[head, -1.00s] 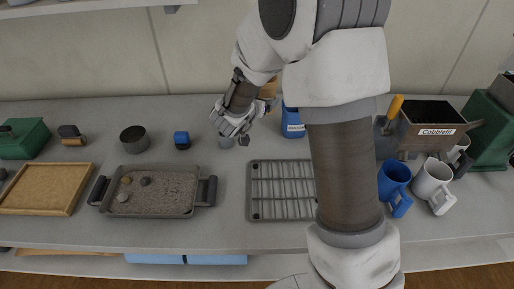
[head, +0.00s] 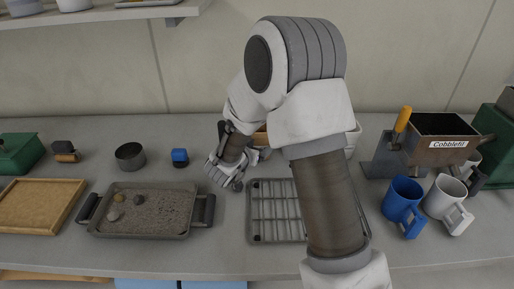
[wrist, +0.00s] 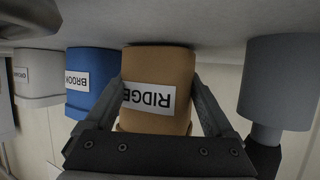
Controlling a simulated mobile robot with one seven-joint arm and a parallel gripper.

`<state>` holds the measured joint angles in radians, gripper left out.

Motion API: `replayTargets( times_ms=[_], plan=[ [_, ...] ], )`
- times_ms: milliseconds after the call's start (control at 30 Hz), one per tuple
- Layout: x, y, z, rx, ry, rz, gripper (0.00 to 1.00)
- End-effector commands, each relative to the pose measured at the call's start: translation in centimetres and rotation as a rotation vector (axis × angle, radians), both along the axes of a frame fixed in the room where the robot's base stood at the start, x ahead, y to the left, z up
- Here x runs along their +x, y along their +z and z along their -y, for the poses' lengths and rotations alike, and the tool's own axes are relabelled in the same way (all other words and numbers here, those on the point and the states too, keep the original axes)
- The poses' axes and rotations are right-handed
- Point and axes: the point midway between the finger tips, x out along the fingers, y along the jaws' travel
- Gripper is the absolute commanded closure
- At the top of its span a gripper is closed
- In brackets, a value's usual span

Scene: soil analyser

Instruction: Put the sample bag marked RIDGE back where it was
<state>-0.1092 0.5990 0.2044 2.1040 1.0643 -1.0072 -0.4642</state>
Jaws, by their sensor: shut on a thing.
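The tan RIDGE sample bag (wrist: 160,65) sits between the two fingers of my gripper (wrist: 157,85) in the wrist view, which shows the scene upside down. My gripper is shut on it, a finger on each side, with the label facing the camera. The bag's base is at or very near the counter; I cannot tell whether it touches. In the head view only a bit of the tan bag (head: 260,139) shows behind my arm. The blue BROOK bag (wrist: 90,80) stands close beside it, with a pale bag (wrist: 38,70) beyond.
A grey cylinder (wrist: 280,75) stands on the other side of the RIDGE bag, with a gap. In the head view a wire rack (head: 268,235) and a handled tray (head: 150,222) lie in front. Blue (head: 402,200) and white mugs (head: 443,192) and the Cobblefil hopper (head: 440,130) are right.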

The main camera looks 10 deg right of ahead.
Motion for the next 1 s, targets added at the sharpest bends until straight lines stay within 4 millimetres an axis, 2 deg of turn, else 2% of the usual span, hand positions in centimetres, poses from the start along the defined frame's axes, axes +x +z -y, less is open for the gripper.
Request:
replayTargets(
  times_ms=[367, 400, 433, 767, 1000],
  plan=[
    [0.0, -0.5, 0.0, -0.001, 0.000, 0.001, 0.78],
    [0.0, -0.3, 0.0, 0.000, 0.000, 0.001, 0.05],
    [0.0, -0.3, 0.0, 0.000, 0.000, 0.001, 0.00],
    [0.0, 0.2, 0.0, 0.001, -0.001, 0.002, 0.00],
    [-3.2, 2.0, -2.3, 0.000, 0.005, 0.002, 0.00]
  ],
)
